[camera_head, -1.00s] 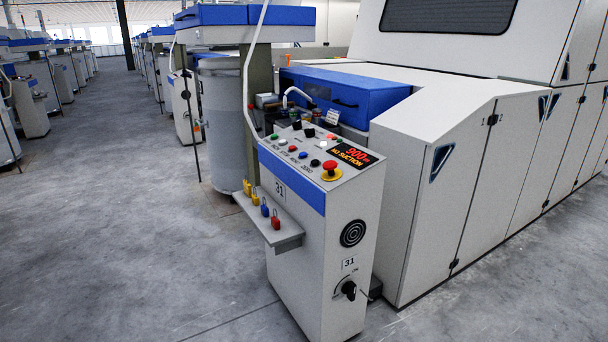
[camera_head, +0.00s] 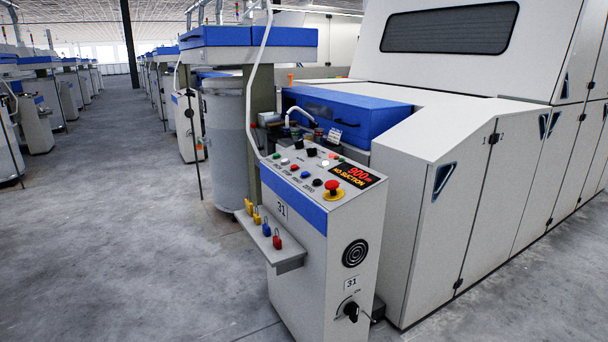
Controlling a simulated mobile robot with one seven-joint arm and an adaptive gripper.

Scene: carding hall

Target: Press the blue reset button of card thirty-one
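The small blue button (camera_head: 305,174) sits between the red one (camera_head: 294,168) and the black one (camera_head: 317,182). A red mushroom button on a yellow base (camera_head: 333,187) is at the near corner. The lit display (camera_head: 357,175) reads 900 and NO SUCTION in red and orange. My gripper is not in view.
The large white machine (camera_head: 440,190) fills the right. Open concrete floor (camera_head: 130,250) lies to the left.

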